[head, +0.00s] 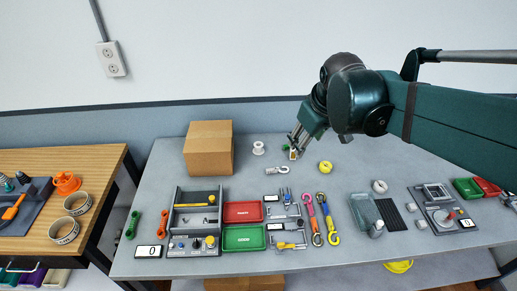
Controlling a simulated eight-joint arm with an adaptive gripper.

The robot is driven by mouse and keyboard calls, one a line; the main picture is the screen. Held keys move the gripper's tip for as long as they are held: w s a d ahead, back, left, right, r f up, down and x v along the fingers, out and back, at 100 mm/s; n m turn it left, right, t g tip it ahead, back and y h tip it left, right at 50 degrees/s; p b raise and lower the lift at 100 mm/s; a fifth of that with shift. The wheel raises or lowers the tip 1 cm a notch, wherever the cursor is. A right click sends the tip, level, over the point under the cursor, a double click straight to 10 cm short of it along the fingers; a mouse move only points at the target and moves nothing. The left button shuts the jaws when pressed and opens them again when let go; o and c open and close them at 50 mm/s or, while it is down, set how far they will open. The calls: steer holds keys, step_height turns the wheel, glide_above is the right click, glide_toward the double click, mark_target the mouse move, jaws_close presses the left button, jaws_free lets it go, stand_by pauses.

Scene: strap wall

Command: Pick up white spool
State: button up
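The white spool (258,148) stands upright near the back of the grey table, just right of the cardboard box. My gripper (293,151) reaches down from the upper right, to the right of the spool and apart from it.
A cardboard box (208,148) stands left of the spool. A grey metal shackle-like piece (276,171) lies in front, and a yellow ring (325,167) to the right. Red (243,212) and green (243,238) trays and tools fill the front. The table behind the spool is clear.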

steer(key=w+a+f+n+g, duration=0.1)
steer(key=w+a+f+n, duration=0.15)
steer(key=w, duration=0.75)
steer(key=n+g+p, duration=0.2)
steer(key=n+g, duration=0.2)
steer(key=n, duration=0.6)
glide_above(258, 148)
steer(key=w, duration=0.2)
step_height(258, 148, down, 22)
steer(key=r, duration=0.1)
steer(key=shift+w+d+f, duration=0.25)
steer(key=shift+f, duration=0.3)
steer(key=shift+f, duration=1.3)
steer(key=shift+s+f, duration=0.1)
steer(key=shift+f, duration=2.5)
